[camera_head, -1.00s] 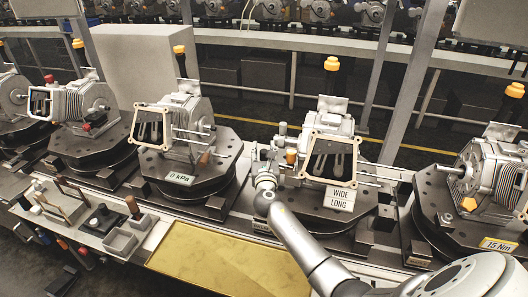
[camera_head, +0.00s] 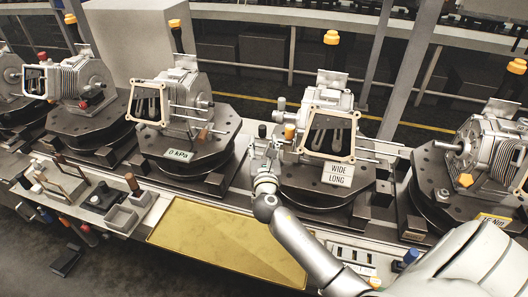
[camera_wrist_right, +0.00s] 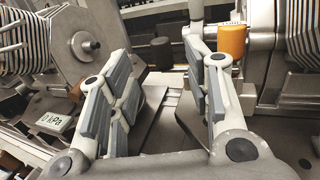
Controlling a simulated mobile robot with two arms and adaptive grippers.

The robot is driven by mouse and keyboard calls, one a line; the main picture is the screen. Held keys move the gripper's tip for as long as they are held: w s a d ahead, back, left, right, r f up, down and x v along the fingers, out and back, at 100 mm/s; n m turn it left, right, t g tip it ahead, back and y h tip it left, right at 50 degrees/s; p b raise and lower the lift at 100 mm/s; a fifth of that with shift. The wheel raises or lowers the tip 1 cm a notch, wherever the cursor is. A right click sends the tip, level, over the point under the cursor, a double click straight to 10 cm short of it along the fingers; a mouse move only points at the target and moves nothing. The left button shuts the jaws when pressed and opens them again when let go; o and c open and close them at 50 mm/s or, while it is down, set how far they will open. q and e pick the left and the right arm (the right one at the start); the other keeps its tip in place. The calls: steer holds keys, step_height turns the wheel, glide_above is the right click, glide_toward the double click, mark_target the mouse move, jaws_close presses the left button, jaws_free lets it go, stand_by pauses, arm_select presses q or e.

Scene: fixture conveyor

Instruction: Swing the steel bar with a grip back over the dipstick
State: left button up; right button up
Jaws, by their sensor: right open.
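My right gripper (camera_head: 266,155) is in front of the left side of the engine (camera_head: 331,97) with the WIDE LONG plate. It is open. In the right wrist view, a dark cylindrical grip (camera_wrist_right: 160,52), apparently that of the steel bar, lies beyond the gap between the fingers (camera_wrist_right: 158,90). I see no contact. An orange cylinder (camera_wrist_right: 232,41), perhaps the dipstick's head, is just beyond the right finger. It also shows in the head view (camera_head: 289,131). The bar itself is mostly hidden, and I cannot tell its exact angle. My left gripper is not in view.
Another engine (camera_head: 177,88) with a 0 kPa plate (camera_head: 180,155) stands to the left, and one with a 15 Nm plate (camera_head: 494,220) to the right. A yellow tray (camera_head: 215,240) lies in front. Small tools and bins (camera_head: 120,219) are at the left front.

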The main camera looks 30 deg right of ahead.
steer(key=v, duration=0.2)
steer(key=shift+s+a, duration=0.2)
steer(key=shift+s, duration=0.05)
stand_by(0.4)
